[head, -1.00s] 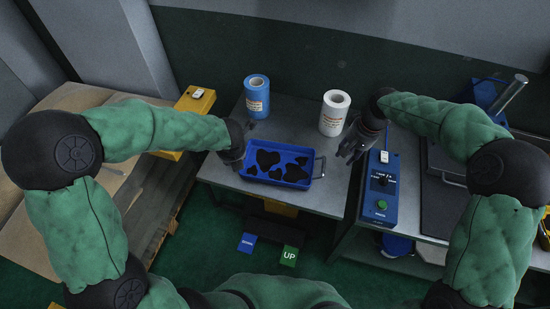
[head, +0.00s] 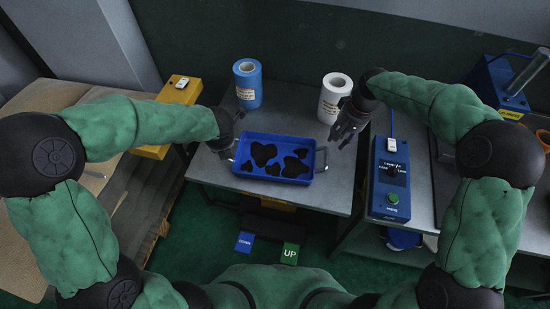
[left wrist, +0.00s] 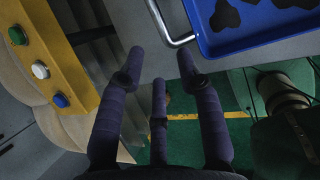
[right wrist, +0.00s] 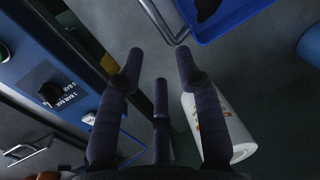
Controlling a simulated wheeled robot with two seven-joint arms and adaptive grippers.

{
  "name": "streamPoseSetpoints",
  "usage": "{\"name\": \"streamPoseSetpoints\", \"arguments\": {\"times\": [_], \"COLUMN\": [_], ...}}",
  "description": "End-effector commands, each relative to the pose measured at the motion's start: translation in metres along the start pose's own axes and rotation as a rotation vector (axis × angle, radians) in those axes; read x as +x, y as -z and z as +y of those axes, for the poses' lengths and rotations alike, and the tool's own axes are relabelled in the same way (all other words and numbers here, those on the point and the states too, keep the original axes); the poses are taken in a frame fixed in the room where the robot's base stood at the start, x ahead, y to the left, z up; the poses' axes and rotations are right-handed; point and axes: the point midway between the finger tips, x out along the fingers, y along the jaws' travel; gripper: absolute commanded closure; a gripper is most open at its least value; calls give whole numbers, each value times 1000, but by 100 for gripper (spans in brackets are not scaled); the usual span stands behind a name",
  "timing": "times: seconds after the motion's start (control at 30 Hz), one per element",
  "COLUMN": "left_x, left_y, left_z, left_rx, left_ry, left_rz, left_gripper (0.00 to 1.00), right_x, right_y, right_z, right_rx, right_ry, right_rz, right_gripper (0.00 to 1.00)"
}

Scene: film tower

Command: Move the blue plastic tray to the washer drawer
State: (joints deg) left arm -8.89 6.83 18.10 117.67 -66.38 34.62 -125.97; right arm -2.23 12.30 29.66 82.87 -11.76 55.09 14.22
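The blue plastic tray (head: 249,166) lies on the grey table, with several black irregular patches inside and a metal handle at each short end. My left gripper (head: 230,147) is at the tray's left end; in the left wrist view its fingers (left wrist: 160,62) are spread, with the left handle (left wrist: 163,22) just beyond the tips, not gripped. My right gripper (head: 345,136) is to the right of the tray, above the table; in the right wrist view its fingers (right wrist: 158,62) are spread and empty, with the right handle (right wrist: 158,20) ahead of them. I cannot identify the washer drawer.
A blue roll (head: 248,84) and a white roll (head: 335,98) stand behind the tray. A blue control box (head: 391,180) is to the right, a yellow button box (left wrist: 55,55) to the left. Pedals marked "UP" (head: 289,254) and a blue one (head: 244,242) are on the floor below.

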Motion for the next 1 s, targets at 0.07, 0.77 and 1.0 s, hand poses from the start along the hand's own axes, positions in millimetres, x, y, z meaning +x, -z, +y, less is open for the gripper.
{"name": "streamPoseSetpoints", "arguments": {"times": [0.07, 0.77, 1.0], "left_x": [1, 92, 107], "left_y": [0, 1, 0], "left_z": [0, 0, 0], "left_rx": [0, -1, -1], "left_ry": [0, 1, 0], "left_rz": [1, 3, 1], "left_gripper": [64, 64, 64], "right_x": [1, 92, 107], "right_y": [0, 0, 0], "right_z": [0, 0, 0], "right_rx": [0, 1, 1], "right_ry": [0, -1, -1], "right_rz": [-1, -3, -2], "right_gripper": [64, 64, 64]}}
